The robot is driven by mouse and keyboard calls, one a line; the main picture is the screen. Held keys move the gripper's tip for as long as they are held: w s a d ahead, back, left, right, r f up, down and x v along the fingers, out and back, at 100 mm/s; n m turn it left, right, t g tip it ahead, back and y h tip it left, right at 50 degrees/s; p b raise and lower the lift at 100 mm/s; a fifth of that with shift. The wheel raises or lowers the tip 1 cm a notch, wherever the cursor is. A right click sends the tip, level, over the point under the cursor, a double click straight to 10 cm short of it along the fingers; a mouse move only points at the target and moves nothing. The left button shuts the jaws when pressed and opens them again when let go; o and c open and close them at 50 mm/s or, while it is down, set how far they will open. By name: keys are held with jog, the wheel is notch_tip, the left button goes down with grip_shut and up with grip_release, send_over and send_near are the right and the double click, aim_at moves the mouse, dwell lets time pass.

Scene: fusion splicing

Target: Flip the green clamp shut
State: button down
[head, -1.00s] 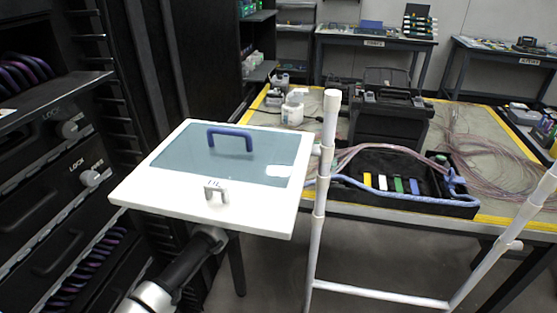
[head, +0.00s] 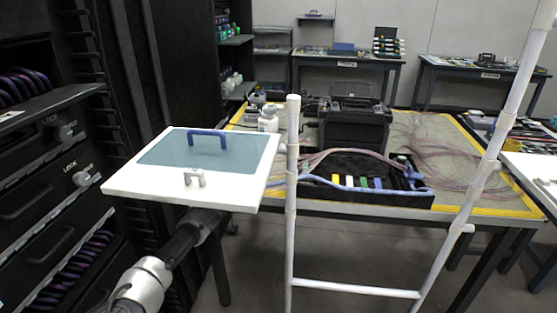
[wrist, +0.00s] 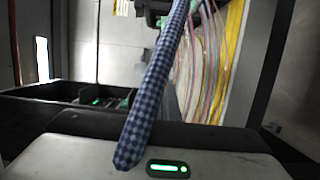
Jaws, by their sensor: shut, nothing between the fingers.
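The green clamp (head: 378,183) is a small green strip in a row with yellow, white and blue strips at the front of a black tray (head: 425,203) on the work table. It is too small to tell how far it is open. In the head view my gripper is hidden behind the white panel, where my arm runs under it, left of the tray. In the wrist view the grey housing of my gripper (wrist: 95,150) with a green light fills the bottom; it is shut and empty, its fingertips not clear. A blue checkered cable (wrist: 158,90) crosses above it.
The white panel (head: 135,185) with a tinted window and handles stands left of the table. A white pipe frame (head: 291,210) stands before the table. A black case (head: 355,132) is behind the tray. Loose pink cables (head: 440,140) lie at right.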

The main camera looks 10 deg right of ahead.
jog(key=shift+w, duration=0.2)
jog(key=b+x, duration=0.2)
jog(key=x, duration=0.7)
jog(key=shift+w+d+f, duration=0.1)
jog(key=shift+d+f, duration=0.05)
jog(key=d, duration=0.1)
jog(key=d+b, duration=0.1)
jog(key=shift+s+d, duration=0.2)
jog(key=shift+d, duration=0.15)
jog(key=shift+s+d, duration=0.2)
jog(key=shift+d, duration=0.4)
